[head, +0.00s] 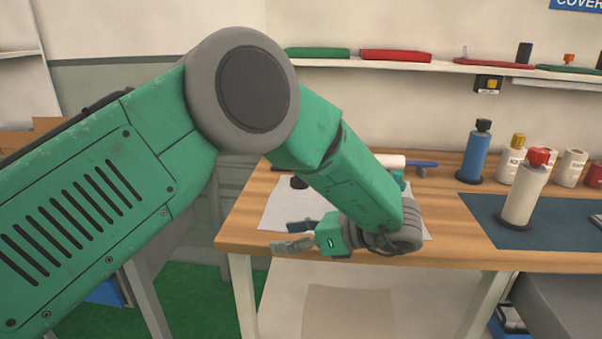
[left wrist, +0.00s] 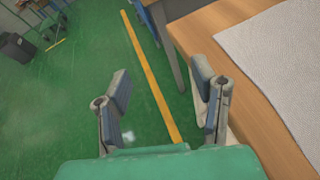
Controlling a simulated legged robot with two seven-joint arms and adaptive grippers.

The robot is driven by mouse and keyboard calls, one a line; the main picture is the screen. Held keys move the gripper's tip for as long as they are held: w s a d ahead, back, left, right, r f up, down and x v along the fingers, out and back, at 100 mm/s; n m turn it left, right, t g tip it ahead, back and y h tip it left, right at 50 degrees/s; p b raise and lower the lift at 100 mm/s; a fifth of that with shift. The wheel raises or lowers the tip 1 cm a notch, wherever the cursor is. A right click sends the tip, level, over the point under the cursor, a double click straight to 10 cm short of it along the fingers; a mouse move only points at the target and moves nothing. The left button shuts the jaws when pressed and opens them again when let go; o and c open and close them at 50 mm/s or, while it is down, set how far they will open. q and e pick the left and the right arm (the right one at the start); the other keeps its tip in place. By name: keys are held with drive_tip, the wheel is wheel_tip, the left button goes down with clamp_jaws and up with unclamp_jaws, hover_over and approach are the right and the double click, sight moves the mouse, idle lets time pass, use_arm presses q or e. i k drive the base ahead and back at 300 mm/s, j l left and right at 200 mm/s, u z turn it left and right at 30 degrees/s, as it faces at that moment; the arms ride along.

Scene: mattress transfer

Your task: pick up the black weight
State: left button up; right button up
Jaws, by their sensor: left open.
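A small dark object (head: 299,182), which looks like the black weight, sits on a white sheet (head: 277,214) at the left end of the wooden table. My left arm partly hides that area. My left gripper (head: 297,236) is open and empty near the table's front left edge, on the near side of the dark object and apart from it. The weight does not show in the left wrist view. My right gripper is not in view.
The table (head: 460,262) holds a blue bottle (head: 472,155), a white bottle with a red cap (head: 526,190) on a dark mat (head: 482,215), and several small containers at the right. A shelf (head: 400,66) runs along the wall. Green floor (left wrist: 75,100) lies left of the table.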

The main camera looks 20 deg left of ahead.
sight(296, 182)
drive_tip(key=i, duration=1.15)
